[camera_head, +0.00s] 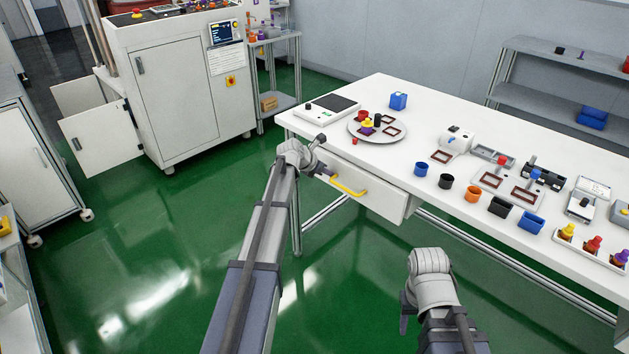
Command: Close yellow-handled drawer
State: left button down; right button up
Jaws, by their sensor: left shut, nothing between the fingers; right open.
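The yellow handle (348,188) is on the front of a white drawer (388,199) under the white table's near edge. The drawer front appears to stand out from the table edge, but I cannot tell how far. My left gripper (328,179) is shut and empty, close to the left end of the handle; I cannot tell whether it touches. My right gripper (405,318) is open and empty, low over the floor, in front of the table and away from the drawer.
The white table (420,120) carries a round plate (377,130), a scale (331,107), several cups and blue bins (531,222). A white cabinet (175,90) with an open door (100,140) stands at the back left. Green floor is clear between.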

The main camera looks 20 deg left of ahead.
aim_at(332, 167)
pick_arm(q)
jog(key=shift+w+d, duration=0.25)
jog(key=shift+w, duration=0.35)
jog(key=shift+w+d, duration=0.2)
jog(key=shift+w, duration=0.5)
jog(key=shift+w+d+r, duration=0.1)
jog(key=shift+w, duration=0.05)
jog(key=s+a+r+p, duration=0.4)
jog(key=s+r+p, duration=0.3)
jog(key=s, duration=0.4)
jog(key=shift+a, duration=0.2)
jog(key=shift+f, duration=0.1)
